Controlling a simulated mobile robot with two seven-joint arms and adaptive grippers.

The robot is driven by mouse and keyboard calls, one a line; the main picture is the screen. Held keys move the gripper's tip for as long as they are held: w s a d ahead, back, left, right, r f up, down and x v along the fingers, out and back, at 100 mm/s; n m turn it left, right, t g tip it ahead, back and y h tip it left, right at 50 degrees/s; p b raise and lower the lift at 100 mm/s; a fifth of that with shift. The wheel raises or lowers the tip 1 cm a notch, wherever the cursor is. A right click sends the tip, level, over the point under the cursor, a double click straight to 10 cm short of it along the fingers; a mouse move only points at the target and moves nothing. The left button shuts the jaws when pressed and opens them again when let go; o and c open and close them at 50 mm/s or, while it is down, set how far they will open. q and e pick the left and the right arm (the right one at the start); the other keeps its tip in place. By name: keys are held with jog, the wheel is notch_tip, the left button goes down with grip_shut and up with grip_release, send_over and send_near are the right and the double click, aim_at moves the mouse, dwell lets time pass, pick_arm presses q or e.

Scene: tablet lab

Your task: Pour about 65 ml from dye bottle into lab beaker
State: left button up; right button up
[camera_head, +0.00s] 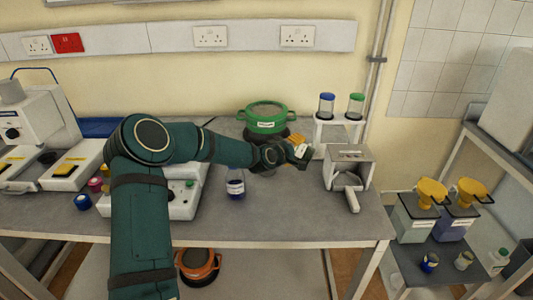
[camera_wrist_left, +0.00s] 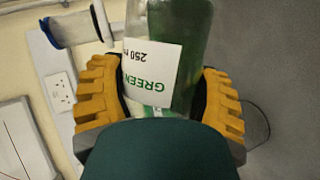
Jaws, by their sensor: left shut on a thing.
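My left gripper (camera_wrist_left: 163,95) is shut on a clear bottle (camera_wrist_left: 145,20) of dark green liquid, with a white label reading "GREEN" and "250". Both yellow ribbed fingers press its sides in the left wrist view. The liquid lies along one side of the bottle. In the head view the left gripper (camera_head: 298,147) is above the bench, left of the white rack; the hand hides most of the bottle. A clear vessel with blue liquid (camera_head: 235,184) stands on the bench, left of the gripper. I cannot clearly identify a lab beaker. My right gripper is out of view.
The white rack (camera_head: 338,119) holds a blue-capped and a green-capped bottle. A grey device (camera_head: 348,167) stands in front of it. A green lidded pot (camera_head: 266,118) is behind my arm. Bare bench (camera_head: 280,215) lies in front. Funnelled containers (camera_head: 418,218) stand at right.

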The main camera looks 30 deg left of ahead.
pick_arm(q)
jog(key=shift+a+f+n+h+b, duration=0.25)
jog(key=shift+a+n+h+b, duration=0.1)
jog(key=shift+b, duration=0.85)
jog(key=shift+w+a+r, duration=0.1)
jog(key=shift+r, duration=0.1)
jog(key=shift+s+r+n+b, duration=0.2)
jog(key=shift+r+n+b, duration=0.05)
jog(key=shift+r+b, duration=0.1)
jog(key=shift+w+r, duration=0.1)
jog(key=shift+a+r+n+t+h+b, duration=0.15)
jog(key=shift+r+n+t+h+b, duration=0.35)
jog(key=shift+b, duration=0.65)
jog(key=shift+r+n, duration=0.1)
jog(key=shift+n, duration=0.2)
jog(key=shift+d, duration=0.2)
jog(key=shift+d, duration=0.15)
